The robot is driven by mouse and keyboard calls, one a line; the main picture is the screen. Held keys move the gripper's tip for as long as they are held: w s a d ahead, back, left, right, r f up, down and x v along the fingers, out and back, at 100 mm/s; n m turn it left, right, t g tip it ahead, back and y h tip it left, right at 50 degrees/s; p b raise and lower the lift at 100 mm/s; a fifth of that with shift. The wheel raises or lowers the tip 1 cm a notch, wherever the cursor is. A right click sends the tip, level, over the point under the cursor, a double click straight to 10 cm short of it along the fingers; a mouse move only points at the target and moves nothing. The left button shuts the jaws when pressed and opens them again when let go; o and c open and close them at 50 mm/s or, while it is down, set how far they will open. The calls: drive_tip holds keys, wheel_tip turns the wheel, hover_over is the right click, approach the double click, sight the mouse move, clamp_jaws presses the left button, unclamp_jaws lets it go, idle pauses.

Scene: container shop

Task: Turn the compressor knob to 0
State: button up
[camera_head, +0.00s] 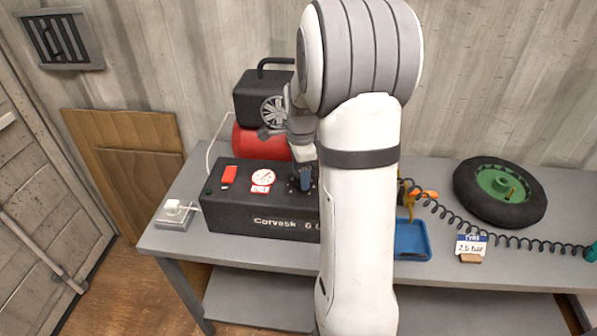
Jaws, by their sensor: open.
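The compressor's black control box (262,222) stands at the left end of the grey bench. Its top carries a red switch (229,175) and a round white gauge (262,177). The black motor (262,95) and red tank (262,142) sit behind the box. My gripper (303,178) is over the right part of the box's top, pointing down, where the knob area is. The gripper is open. The knob is mostly hidden by the gripper and my arm, so its setting cannot be read. I cannot tell whether the fingers touch it.
On the grey bench (440,172), a wheel with a green hub (497,191) lies at the right. A coiled black hose (447,212), a blue tray (411,240) and a "2.5 bar" card (471,246) lie nearer. A plug and socket (175,213) sit at the left edge.

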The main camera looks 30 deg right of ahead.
drive_tip(key=shift+f, duration=0.25)
drive_tip(key=shift+r, duration=0.1)
drive_tip(key=c, duration=0.9)
drive_tip(key=shift+a, duration=0.25)
drive_tip(key=shift+c, duration=0.4)
drive_tip(key=shift+d, duration=0.2)
